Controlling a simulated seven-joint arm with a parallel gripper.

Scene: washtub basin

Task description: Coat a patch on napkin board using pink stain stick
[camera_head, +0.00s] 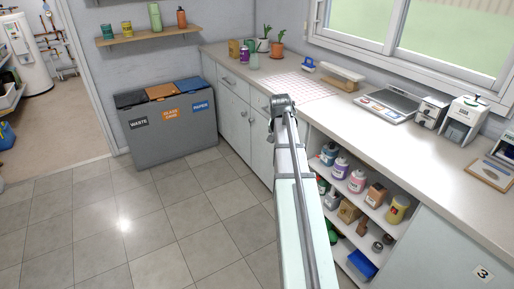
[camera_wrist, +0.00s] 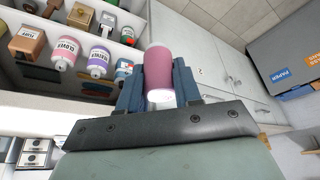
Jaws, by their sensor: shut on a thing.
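My gripper (camera_wrist: 158,84) is shut on a pink, rounded cylinder with a white end, which I take for the pink stain stick (camera_wrist: 158,68). The stick lies between the two dark blue fingers in the wrist view. In the head view my arm reaches forward beside the counter, and the stick cannot be made out. A small tan board with a pale patch (camera_head: 489,173) lies at the far right of the counter; it may be the napkin board, but I cannot tell. The gripper is well apart from it.
Open shelves under the counter hold several bottles and boxes, including a pink bottle (camera_wrist: 68,52). A grey waste bin (camera_head: 170,132) stands left. On the counter are a checked mat (camera_head: 300,88), a grey tray-like device (camera_head: 387,103) and potted plants.

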